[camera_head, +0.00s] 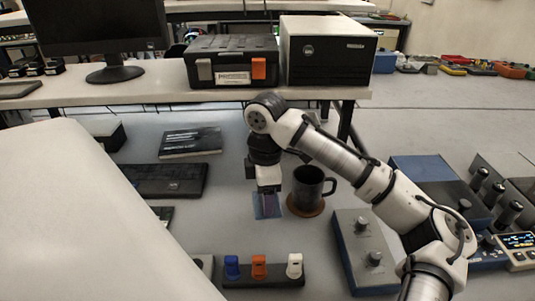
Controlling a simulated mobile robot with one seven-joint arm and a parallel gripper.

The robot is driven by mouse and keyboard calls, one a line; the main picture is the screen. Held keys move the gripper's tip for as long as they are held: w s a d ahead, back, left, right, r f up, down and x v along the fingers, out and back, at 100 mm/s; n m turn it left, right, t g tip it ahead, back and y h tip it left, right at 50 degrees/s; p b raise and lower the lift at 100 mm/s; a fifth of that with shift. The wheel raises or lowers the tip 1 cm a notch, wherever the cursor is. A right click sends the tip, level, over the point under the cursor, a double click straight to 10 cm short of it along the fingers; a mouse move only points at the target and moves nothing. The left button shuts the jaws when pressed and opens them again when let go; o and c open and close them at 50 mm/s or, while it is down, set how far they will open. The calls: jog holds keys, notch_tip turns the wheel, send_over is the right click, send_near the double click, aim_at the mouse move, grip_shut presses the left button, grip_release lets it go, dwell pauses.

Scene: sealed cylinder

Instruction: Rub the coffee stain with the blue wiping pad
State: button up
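My gripper (269,190) points down at the middle of the table, left of the dark mug. A small blue patch, which looks like the wiping pad (259,211), shows right at and below the fingertips. The fingers are too small and dark to tell whether they are closed on it. I cannot make out a coffee stain apart from the other things; the pad and gripper may cover it. A dark mug (307,184) stands upright on a round brown coaster (305,210), close to the gripper's right.
A rack (262,274) with blue, orange and white pieces stands in front. Blue-and-grey knob boxes (362,246) (425,175) stand to the right, near my arm. A dark book (190,142) and a black flat case (168,180) lie left. Clear table lies between case and gripper.

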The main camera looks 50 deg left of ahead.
jog(key=shift+r+p, duration=1.05)
jog(key=shift+r, duration=0.4)
